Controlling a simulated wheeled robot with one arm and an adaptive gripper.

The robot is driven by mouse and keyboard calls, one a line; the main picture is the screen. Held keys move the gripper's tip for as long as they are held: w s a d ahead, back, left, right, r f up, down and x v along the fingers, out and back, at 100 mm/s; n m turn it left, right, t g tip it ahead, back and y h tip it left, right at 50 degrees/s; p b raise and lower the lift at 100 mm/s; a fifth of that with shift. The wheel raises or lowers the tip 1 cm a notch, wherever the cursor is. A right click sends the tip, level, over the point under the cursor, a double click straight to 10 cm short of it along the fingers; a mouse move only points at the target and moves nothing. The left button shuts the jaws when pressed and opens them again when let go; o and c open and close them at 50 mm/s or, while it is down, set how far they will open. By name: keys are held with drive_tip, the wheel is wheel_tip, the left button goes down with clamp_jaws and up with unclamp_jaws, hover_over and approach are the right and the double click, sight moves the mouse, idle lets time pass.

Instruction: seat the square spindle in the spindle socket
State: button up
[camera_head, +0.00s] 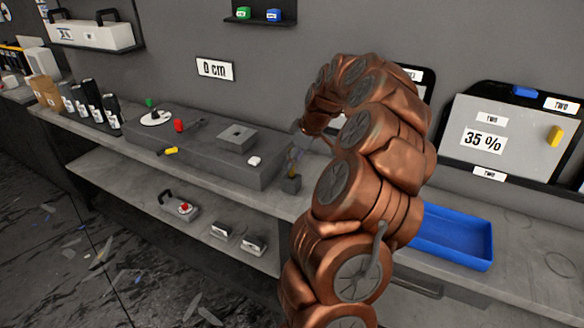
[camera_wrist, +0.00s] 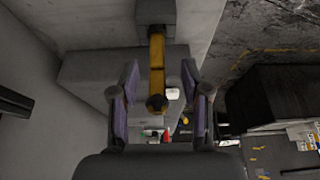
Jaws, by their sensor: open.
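A yellow-orange rod with a dark end, which looks like the square spindle (camera_wrist: 158,60), stands in a small grey block (camera_wrist: 154,12) in the wrist view. In the head view that block (camera_head: 291,185) is on the bench beside the long grey box. My gripper (camera_wrist: 159,75) is open, with one finger on each side of the rod and visible gaps between. In the head view my gripper (camera_head: 295,155) is above the block, small and partly hidden by my arm. A square grey plate with a dark central hole, perhaps the spindle socket (camera_head: 237,136), is on the box top.
The long grey box (camera_head: 210,158) also bears a white disc (camera_head: 156,118), a red part (camera_head: 179,125) and a white cube (camera_head: 254,161). Dark bottles (camera_head: 95,105) stand at left. A blue tray (camera_head: 455,236) is right of my arm. A lower shelf holds several small items.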

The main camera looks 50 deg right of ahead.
drive_tip(key=p+x, duration=0.1)
drive_tip(key=x, duration=0.2)
drive_tip(key=shift+d+f, duration=0.2)
drive_tip(key=shift+f, duration=0.05)
drive_tip(key=shift+c, duration=0.2)
clamp_jaws()
